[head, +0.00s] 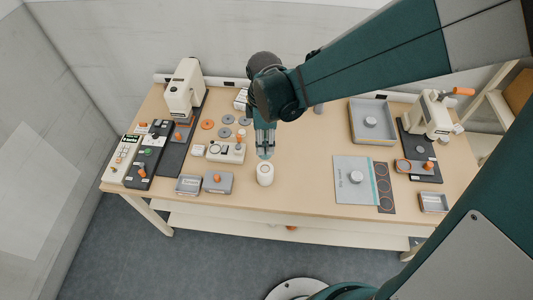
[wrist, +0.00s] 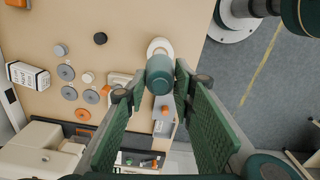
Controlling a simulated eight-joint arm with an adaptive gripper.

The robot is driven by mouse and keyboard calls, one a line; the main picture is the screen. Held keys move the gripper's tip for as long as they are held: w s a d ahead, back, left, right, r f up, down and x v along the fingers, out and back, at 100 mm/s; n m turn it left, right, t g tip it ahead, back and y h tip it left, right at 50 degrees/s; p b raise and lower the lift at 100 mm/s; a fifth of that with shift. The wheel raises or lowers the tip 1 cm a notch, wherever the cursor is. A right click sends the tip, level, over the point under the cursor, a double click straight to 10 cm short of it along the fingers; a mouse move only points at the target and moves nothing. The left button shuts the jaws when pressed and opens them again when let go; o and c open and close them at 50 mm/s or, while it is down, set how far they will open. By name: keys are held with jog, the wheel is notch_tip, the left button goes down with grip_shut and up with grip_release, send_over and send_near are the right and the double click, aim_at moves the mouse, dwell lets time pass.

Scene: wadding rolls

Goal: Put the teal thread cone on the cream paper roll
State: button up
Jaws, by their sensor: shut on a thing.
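The teal thread cone (wrist: 160,76) is between my gripper's fingertips (wrist: 159,82) in the wrist view, its round end towards the camera. My gripper (head: 265,150) is shut on it. The cream paper roll (head: 265,178) stands upright on the table, just in front of and below the fingertips in the head view. In the wrist view the roll (wrist: 159,45) shows just beyond the cone, which hides part of it. I cannot tell whether cone and roll touch. In the head view the cone is hard to tell from the fingers.
Grey boxes (head: 218,183) and a white control box (head: 226,151) stand left of the roll. Grey and orange discs (head: 226,132) lie behind them. A grey tray (head: 357,137) and a grey sheet (head: 352,192) lie to the right. The table between roll and sheet is clear.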

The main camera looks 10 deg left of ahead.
jog(key=shift+f, duration=0.1)
dwell(0.3)
send_over(265, 168)
jog(key=shift+s+f, duration=0.1)
jog(key=shift+f, duration=2.7)
jog(key=shift+f, duration=0.1)
jog(key=shift+f, duration=2)
jog(key=shift+f+b, duration=0.2)
jog(key=shift+b, duration=0.1)
jog(key=o, duration=0.9)
jog(key=shift+r, duration=0.25)
jog(key=shift+r+p, duration=0.4)
jog(key=shift+r, duration=5.55)
